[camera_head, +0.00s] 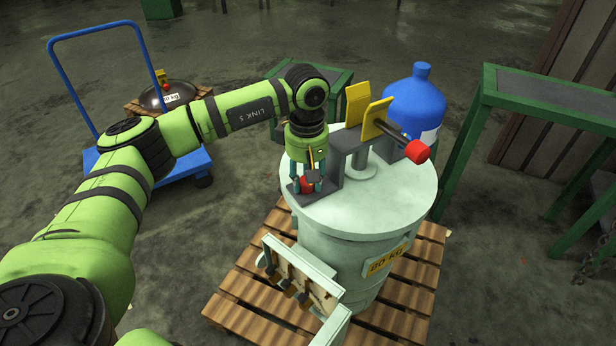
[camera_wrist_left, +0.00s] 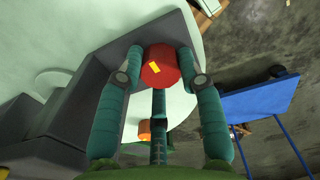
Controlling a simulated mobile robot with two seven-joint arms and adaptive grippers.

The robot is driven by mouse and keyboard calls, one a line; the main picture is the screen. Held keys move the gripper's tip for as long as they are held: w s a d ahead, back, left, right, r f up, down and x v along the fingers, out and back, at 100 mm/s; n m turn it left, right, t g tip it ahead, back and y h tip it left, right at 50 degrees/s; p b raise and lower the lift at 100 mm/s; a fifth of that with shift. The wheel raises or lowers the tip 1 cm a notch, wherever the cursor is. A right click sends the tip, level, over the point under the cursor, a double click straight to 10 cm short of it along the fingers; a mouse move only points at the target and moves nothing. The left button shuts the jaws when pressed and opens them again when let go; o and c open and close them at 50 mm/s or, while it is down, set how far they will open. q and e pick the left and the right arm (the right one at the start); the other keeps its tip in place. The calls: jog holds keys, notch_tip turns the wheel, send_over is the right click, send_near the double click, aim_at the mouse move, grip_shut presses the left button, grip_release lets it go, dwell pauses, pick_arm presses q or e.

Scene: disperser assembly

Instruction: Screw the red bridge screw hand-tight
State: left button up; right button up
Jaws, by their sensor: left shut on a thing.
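My left gripper (camera_head: 306,184) points down over the near left part of the lid. It is shut on the red bridge screw (camera_head: 308,187), whose red head shows between the fingers. How deep the screw sits is hidden. My right gripper is out of view.
The drum (camera_head: 340,250) stands on a wooden pallet (camera_head: 245,290), with a tool holder (camera_head: 290,275) at its front. Yellow plates (camera_head: 375,117) rise from the bridge. A blue bottle (camera_head: 414,100) is behind, a green table (camera_head: 550,95) right, a blue trolley (camera_head: 185,165) left.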

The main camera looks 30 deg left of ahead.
aim_at(304, 179)
pick_arm(q)
jog(key=o, duration=1.1)
jog(key=shift+a, duration=0.4)
jog(key=shift+c, duration=0.2)
jog(key=shift+o, duration=0.2)
jog(key=shift+a, duration=0.1)
jog(key=shift+d, duration=0.2)
jog(key=shift+r, duration=0.3)
notch_tip(304, 179, up, 11)
jog(key=shift+r, duration=0.2)
jog(key=shift+a, duration=0.1)
